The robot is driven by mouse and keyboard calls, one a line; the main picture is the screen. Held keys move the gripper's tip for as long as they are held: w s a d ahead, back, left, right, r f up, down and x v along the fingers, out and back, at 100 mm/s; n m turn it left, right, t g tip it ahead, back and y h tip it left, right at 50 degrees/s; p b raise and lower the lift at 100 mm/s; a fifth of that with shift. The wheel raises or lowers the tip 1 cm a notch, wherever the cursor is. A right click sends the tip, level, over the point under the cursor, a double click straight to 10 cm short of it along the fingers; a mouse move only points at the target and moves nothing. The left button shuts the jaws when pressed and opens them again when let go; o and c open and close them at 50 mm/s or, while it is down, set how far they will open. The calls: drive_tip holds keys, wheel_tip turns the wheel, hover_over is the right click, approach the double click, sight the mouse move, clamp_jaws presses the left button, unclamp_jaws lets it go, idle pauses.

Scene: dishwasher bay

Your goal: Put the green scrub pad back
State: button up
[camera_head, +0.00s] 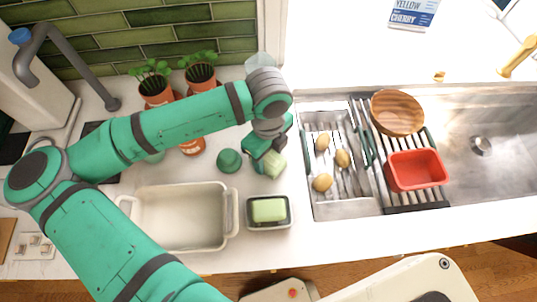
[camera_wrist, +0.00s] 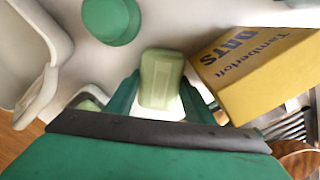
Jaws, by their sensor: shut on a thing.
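A pale green scrub pad (camera_wrist: 161,78) is between the two fingers of my gripper (camera_wrist: 158,98) in the wrist view, and the gripper is shut on it. In the head view my gripper (camera_head: 262,153) is above the counter, left of the sink, with the pad (camera_head: 276,164) at its tip. Another green pad-like block (camera_head: 268,210) lies in a small dark-rimmed dish (camera_head: 247,213) in front of my gripper. That dish shows only partly at the lower left of the wrist view.
A cream basin (camera_head: 130,222) stands left of the dish. A green round object (camera_head: 228,160) is close left of my gripper. A yellow oats box (camera_wrist: 260,72) is near the pad in the wrist view. A red bin (camera_head: 417,170) and wooden bowl (camera_head: 397,112) sit on the sink rack.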

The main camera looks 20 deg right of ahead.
sight(268, 158)
drive_tip(key=o, duration=1)
drive_tip(key=shift+w+f, duration=0.1)
drive_tip(key=shift+d, duration=0.1)
drive_tip(key=shift+r, duration=0.5)
drive_tip(key=r, duration=1.1)
drive_tip(key=shift+s+r, duration=0.2)
